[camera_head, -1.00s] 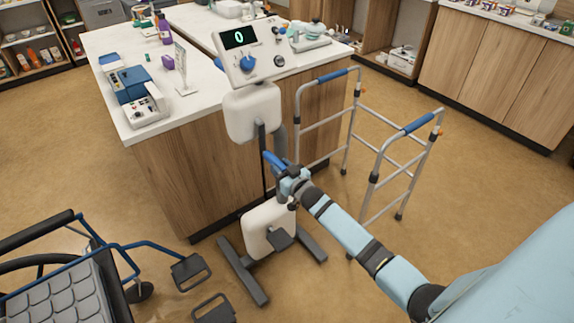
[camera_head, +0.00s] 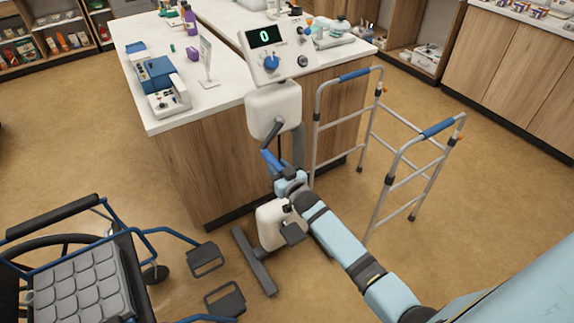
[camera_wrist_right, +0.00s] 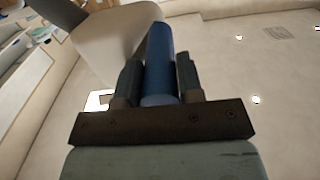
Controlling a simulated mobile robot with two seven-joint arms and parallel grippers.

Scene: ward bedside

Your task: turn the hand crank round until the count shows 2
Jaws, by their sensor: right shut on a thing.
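The crank machine has a white upper body (camera_head: 273,108) on a post, with a control panel on top. The count display (camera_head: 264,36) reads 0. The blue crank handle (camera_head: 270,160) is at the left of the post, below the upper body, and a dark crank arm (camera_head: 278,132) shows above it. My right gripper (camera_head: 279,171) is at the handle. In the right wrist view the blue handle (camera_wrist_right: 159,65) stands between both fingers of the gripper (camera_wrist_right: 159,82), which are shut on it. My left gripper is not in view.
A walker (camera_head: 395,150) stands close to the right of the machine. A wheelchair (camera_head: 85,265) is at the lower left. A wood-sided counter (camera_head: 215,160) stands behind the machine. A blue and white device (camera_head: 160,85) sits on it.

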